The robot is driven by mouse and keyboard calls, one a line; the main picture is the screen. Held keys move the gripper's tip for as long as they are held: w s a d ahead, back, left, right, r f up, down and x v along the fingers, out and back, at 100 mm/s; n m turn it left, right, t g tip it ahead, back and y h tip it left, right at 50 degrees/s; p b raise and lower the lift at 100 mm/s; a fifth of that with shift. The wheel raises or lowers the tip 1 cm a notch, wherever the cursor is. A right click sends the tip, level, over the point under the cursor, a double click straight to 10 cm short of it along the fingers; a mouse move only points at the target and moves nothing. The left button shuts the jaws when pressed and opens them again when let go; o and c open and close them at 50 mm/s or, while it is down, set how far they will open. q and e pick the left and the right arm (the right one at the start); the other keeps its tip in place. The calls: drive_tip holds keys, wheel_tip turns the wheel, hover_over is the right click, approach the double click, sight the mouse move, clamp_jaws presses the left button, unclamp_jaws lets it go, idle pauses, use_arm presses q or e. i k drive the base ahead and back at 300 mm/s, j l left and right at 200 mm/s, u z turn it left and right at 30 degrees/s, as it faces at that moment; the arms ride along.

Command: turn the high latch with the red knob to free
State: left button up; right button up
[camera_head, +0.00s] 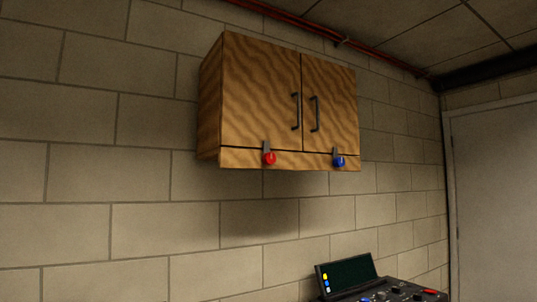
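The latch with the red knob (269,158) sits at the bottom edge of the wooden wall cabinet (260,85), under its left door. Its small grey bar stands upright above the knob and overlaps the lower edge of the left door. A similar latch with a blue knob (339,161) sits under the right door, its bar also upright. Both doors look shut, each with a dark vertical handle near the middle seam. Neither of my grippers shows in the head view.
A dark console with a screen (347,273) and several knobs stands at the bottom right, below the cabinet. A grey door (495,200) is at the far right. Red pipes (300,20) run along the top of the block wall.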

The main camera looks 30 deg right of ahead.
sight(268, 159)
drive_tip(key=z, duration=1)
